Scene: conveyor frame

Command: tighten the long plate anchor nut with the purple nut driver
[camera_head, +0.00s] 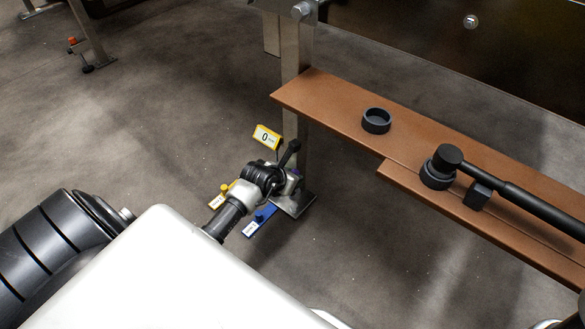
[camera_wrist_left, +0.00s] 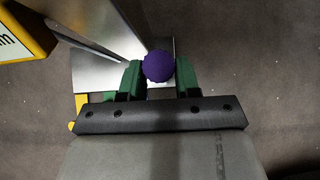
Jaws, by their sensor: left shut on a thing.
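My left gripper (camera_wrist_left: 158,78) is shut on the purple nut driver, with its green fingers on both sides. The driver's round purple top (camera_wrist_left: 159,66) shows between the fingers, seen from above. In the head view my left gripper (camera_head: 289,183) is low beside the conveyor leg (camera_head: 297,125), over the metal foot plate (camera_head: 297,204); only a little purple of the driver shows there. The foot plate (camera_wrist_left: 165,45) is also under the driver in the wrist view. The anchor nut and the driver's lower end are hidden, so I cannot tell whether they touch. My right gripper is not in view.
A yellow-framed display (camera_head: 266,137) reading 0 stands beside the leg. A yellow tag (camera_head: 219,197) and a blue tag (camera_head: 260,219) lie near the foot. A brown shelf (camera_head: 330,97) at right holds a black ring (camera_head: 376,120) and a long black tool (camera_head: 530,203).

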